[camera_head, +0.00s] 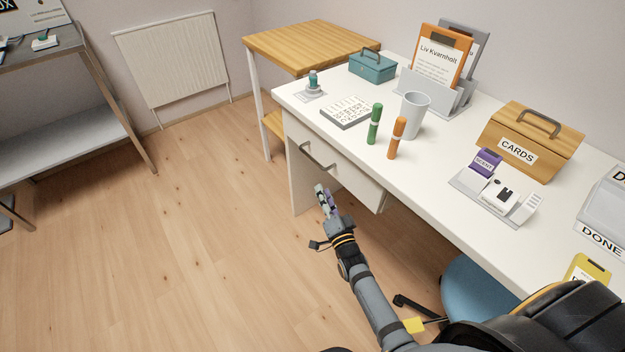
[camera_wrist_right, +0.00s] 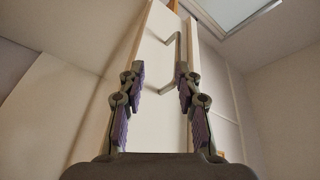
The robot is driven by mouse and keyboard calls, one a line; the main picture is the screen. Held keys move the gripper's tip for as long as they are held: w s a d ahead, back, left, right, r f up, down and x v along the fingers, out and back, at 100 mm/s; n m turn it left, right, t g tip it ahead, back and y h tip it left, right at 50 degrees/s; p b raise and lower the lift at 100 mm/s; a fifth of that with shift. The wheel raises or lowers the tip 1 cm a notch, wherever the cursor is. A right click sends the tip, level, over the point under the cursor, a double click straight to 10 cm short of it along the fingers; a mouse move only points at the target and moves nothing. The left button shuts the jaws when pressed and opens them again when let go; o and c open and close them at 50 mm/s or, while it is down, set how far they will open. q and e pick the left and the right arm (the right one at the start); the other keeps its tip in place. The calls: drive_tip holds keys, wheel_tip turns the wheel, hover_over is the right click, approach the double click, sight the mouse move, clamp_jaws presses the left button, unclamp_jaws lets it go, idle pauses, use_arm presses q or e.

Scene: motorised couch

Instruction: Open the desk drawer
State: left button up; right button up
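The white desk drawer (camera_head: 345,178) is under the left end of the desk (camera_head: 300,100), its front looking flush with the desk. Its grey bar handle (camera_head: 317,157) runs across the front. In the right wrist view the handle (camera_wrist_right: 170,42) shows ahead, beyond the fingertips and roughly in line with the gap. My right gripper (camera_head: 326,196) is just below and in front of the handle, with its fingers pointing up toward it. In the wrist view its purple-padded fingers (camera_wrist_right: 160,76) are apart with nothing between them. My left gripper is not in view.
A blue chair seat (camera_head: 478,290) is under the desk, right of my right arm. Green and orange markers (camera_head: 374,125), a cup (camera_head: 412,115) and a cards box (camera_head: 530,142) stand on the desktop. The wooden floor (camera_head: 200,240) left of the drawer is clear.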

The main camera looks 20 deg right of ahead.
sight(313, 158)
drive_tip(key=shift+m+t, duration=0.4)
drive_tip(key=shift+t, duration=0.1)
drive_tip(key=w+r, duration=0.1)
drive_tip(key=w, duration=0.2)
drive_tip(key=w+r+b, duration=0.1)
drive_tip(key=w+r, duration=0.1)
drive_tip(key=w, duration=0.1)
drive_tip(key=w+r, duration=0.1)
drive_tip(key=w, duration=0.2)
drive_tip(key=shift+w+r, duration=0.25)
drive_tip(key=shift+r, duration=0.1)
drive_tip(key=shift+w+r+b, duration=0.2)
drive_tip(key=shift+w+b, duration=0.1)
drive_tip(key=shift+w, duration=0.3)
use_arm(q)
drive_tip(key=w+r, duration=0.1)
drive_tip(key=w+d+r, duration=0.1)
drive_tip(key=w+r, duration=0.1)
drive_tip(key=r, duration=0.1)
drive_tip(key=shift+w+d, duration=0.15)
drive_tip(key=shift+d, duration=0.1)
use_arm(e)
drive_tip(key=shift+a, duration=0.1)
clamp_jaws()
